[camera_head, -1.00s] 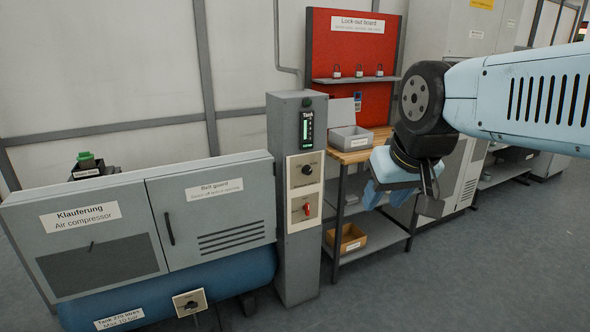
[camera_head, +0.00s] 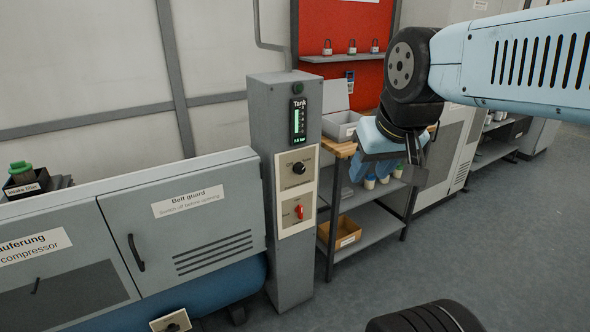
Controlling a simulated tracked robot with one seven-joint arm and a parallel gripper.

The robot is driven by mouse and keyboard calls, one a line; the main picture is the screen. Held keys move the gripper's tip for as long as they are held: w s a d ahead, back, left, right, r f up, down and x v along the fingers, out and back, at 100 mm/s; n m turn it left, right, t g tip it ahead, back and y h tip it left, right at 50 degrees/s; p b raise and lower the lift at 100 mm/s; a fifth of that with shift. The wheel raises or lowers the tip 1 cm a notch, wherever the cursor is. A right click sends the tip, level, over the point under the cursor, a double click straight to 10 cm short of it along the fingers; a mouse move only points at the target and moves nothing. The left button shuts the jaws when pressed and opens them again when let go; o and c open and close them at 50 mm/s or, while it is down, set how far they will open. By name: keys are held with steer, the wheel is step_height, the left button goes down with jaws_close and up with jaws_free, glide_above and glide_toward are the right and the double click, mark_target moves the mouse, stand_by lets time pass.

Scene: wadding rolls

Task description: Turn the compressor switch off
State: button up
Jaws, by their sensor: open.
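A grey control pillar (camera_head: 268,250) stands right of the compressor cabinet (camera_head: 190,262). Its upper cream panel holds a black rotary knob (camera_head: 299,168) with a small label below that seems to read compressor. The lower panel holds a red rotary switch (camera_head: 300,212); its lettering is too small to read. Which positions the two switches are set to is not clear. My gripper (camera_head: 388,166) is open and empty, to the right of the panels and apart from them, in front of the shelf bench in the picture.
A lit tank gauge (camera_head: 298,122) sits above the panels. Another knob (camera_head: 172,327) shows low on the tank. The floor (camera_head: 400,277) at right is clear.

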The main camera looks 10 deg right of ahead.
mark_target(302, 171)
steer(key=shift+o, duration=1.5)
steer(key=shift+w+d, duration=0.1)
steer(key=shift+w, duration=0.2)
steer(key=shift+o, duration=1)
steer(key=w+d+f+t, duration=0.1)
steer(key=w+d, duration=0.1)
steer(key=w, duration=0.5)
steer(key=w+d+f+n+t+h, duration=0.1)
steer(key=w+d+f, duration=0.1)
steer(key=w, duration=0.6)
steer(key=shift+t, duration=0.3)
steer(key=w+d+f+n+t+y, duration=0.1)
steer(key=w+f+n+t+y, duration=0.15)
steer(key=w+f, duration=0.65)
steer(key=w+d+f+n+t+y, duration=0.1)
steer(key=w+f+n+t, duration=0.15)
steer(key=w+f, duration=0.6)
step_height(302, 171, down, 8)
steer(key=w+t+y, duration=0.3)
steer(key=t+y, duration=0.1)
steer(key=x, duration=1.3)
steer(key=shift+w+a+f, duration=0.15)
steer(key=shift+a, duration=0.35)
